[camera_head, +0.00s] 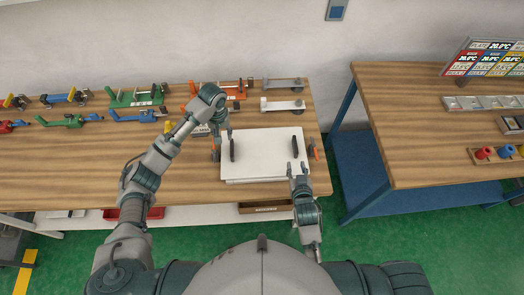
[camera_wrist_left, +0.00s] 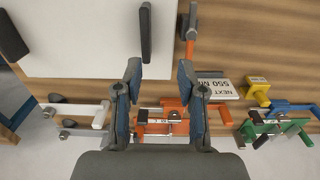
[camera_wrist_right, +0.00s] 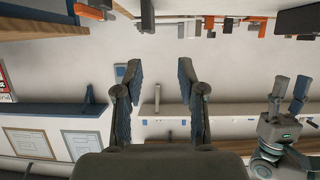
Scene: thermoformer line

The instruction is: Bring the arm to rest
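My left gripper (camera_head: 221,131) hangs over the back left edge of a white panel (camera_head: 263,163) on the wooden table. The left wrist view shows its fingers (camera_wrist_left: 160,72) apart with nothing between the tips. An orange clamp (camera_wrist_left: 161,122) shows beyond the fingers there. My right gripper (camera_head: 297,168) is near the panel's front right corner; whether it touches the panel is unclear. Its fingers (camera_wrist_right: 161,70) are apart and empty in the right wrist view. The panel has two dark handles, a left one (camera_head: 233,150) and a right one (camera_head: 295,146).
Orange clamps flank the panel, one at its right (camera_head: 314,150). Green (camera_head: 137,96), blue and grey clamps (camera_head: 282,105) line the table's back. A sign (camera_wrist_left: 217,88) stands near the left gripper. A second table (camera_head: 420,150) stands right, beyond a gap. The left table's front is mostly clear.

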